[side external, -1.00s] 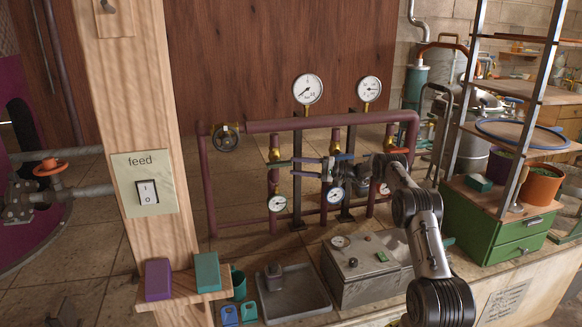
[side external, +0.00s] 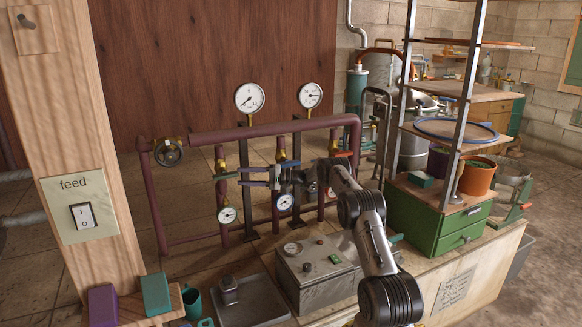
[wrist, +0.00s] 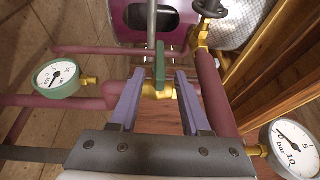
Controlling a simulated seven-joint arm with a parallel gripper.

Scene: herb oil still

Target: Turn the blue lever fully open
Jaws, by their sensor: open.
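The blue lever (side external: 289,163) shows at the middle valve in the side view, partly hidden behind my gripper; its exact angle is hard to read. It cannot be made out in the wrist view. My gripper (side external: 240,176) is open, its two purple-blue fingers pointing left to the green lever (side external: 226,176) on the left valve. In the wrist view the green lever (wrist: 160,62) stands between the fingertips of my gripper (wrist: 160,78), with a gap on each side. A red lever (side external: 341,154) is on the right valve.
A purple pipe frame (side external: 270,129) carries the valves and several gauges, with two large gauges (side external: 249,98) (side external: 310,95) above. A grey metal box (side external: 308,277) stands below my gripper. A wooden post with a feed switch (side external: 84,215) is at the left.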

